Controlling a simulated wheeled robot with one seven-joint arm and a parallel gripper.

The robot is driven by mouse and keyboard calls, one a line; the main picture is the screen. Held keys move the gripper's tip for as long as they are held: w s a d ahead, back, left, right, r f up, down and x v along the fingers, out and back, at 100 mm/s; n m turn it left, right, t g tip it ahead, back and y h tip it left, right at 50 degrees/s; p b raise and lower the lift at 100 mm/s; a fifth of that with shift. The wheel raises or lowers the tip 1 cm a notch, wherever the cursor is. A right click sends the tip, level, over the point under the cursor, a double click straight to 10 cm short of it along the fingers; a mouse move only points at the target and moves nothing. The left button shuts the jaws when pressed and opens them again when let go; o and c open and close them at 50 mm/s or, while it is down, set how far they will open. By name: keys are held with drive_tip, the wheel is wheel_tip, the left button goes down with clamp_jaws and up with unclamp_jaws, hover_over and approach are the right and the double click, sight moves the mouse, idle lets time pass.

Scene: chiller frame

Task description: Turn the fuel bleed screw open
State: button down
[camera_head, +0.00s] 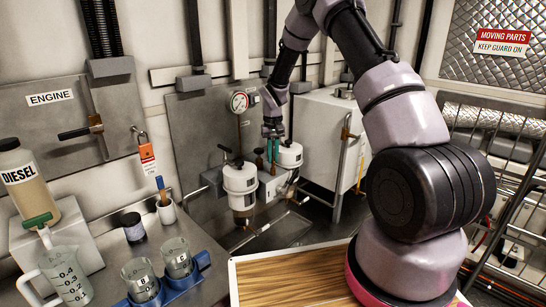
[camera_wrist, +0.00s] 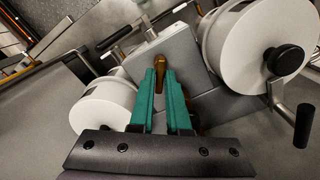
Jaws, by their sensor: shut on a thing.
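My gripper (camera_head: 272,150) reaches down over the fuel filter assembly in the head view, beside the top of the right-hand white filter. In the wrist view, the green fingers of my gripper (camera_wrist: 168,76) are closed around a small brass-brown part, which I take to be the fuel bleed screw (camera_wrist: 159,62). It sits at a grey block (camera_wrist: 165,45) between the two filters. The fingers cover much of the screw, so how far it is turned cannot be seen. The head view does not show the screw clearly.
The left white filter (camera_head: 240,182) and right white filter (camera_head: 289,157) stand close on either side. A black-knobbed lever (camera_wrist: 303,125) juts out near the filters. A gauge (camera_head: 239,102) is on the panel behind. A diesel bottle (camera_head: 25,185) and jugs stand at left.

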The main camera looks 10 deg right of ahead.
sight(273, 159)
drive_tip(key=n, duration=0.7)
idle(0.6)
drive_tip(key=c, duration=0.9)
unclamp_jaws()
wheel_tip(273, 159, up, 11)
drive_tip(key=shift+f, duration=0.1)
